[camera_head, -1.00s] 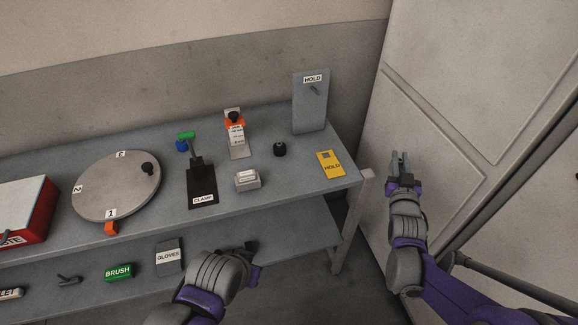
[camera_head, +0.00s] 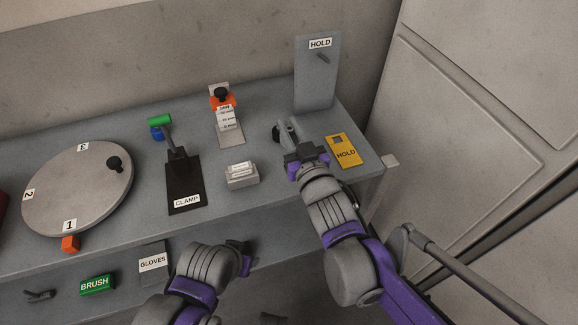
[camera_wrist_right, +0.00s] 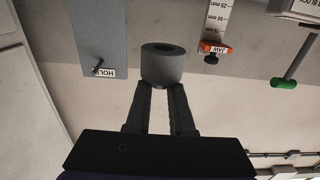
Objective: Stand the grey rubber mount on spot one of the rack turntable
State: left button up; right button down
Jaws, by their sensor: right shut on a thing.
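The grey rubber mount (camera_wrist_right: 162,66), a short dark cylinder with a hole in its top, is at the fingertips of my right gripper (camera_wrist_right: 160,90) in the right wrist view. In the head view my right gripper (camera_head: 284,133) is shut on it at the right part of the bench, partly hiding the mount (camera_head: 276,133). The round grey turntable (camera_head: 60,195) is at the left, with labels 1, 2 and 3 and a black knob (camera_head: 114,163). Label 1 (camera_head: 69,225) is at its front edge. My left gripper (camera_head: 241,257) is low before the bench; its jaws are unclear.
Between turntable and mount stand the black clamp (camera_head: 183,187), a pale block (camera_head: 241,175) and the orange-jawed gauge (camera_head: 229,130).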

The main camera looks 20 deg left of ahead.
notch_tip(320, 180, down, 10)
jog(key=b, duration=0.3)
jog(key=shift+r, duration=0.2)
jog(key=shift+f, duration=0.1)
jog(key=shift+f, duration=0.15)
jog(key=c, duration=0.8)
grip_release()
